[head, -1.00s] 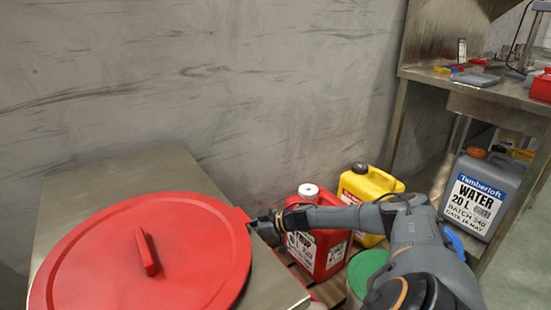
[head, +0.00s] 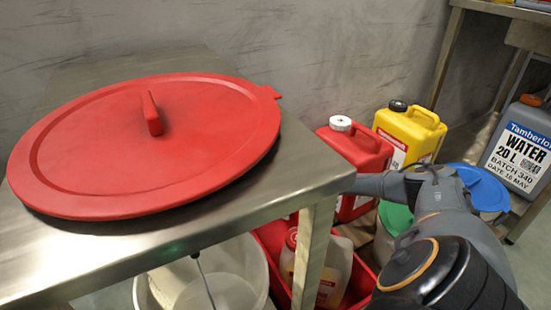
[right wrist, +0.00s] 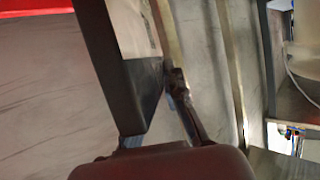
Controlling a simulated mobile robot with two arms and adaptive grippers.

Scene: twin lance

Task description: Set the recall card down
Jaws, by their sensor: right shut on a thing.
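My right gripper (right wrist: 170,88) shows in the right wrist view, its fingers closed at the edge of a flat pale panel with a dark border. I take this panel to be the recall card (right wrist: 135,32); its print is too small and steep to read. In the head view, my right arm reaches in from the lower right, and the steel table's edge hides its gripper and the card. My left gripper is in neither view now.
A large red lid (head: 150,145) covers much of the steel table (head: 300,175). Red (head: 358,150) and yellow (head: 410,132) canisters stand beyond my arm. Under the table are a white bucket (head: 150,295) and a red crate (head: 270,240). A grey water canister (head: 520,145) stands at right.

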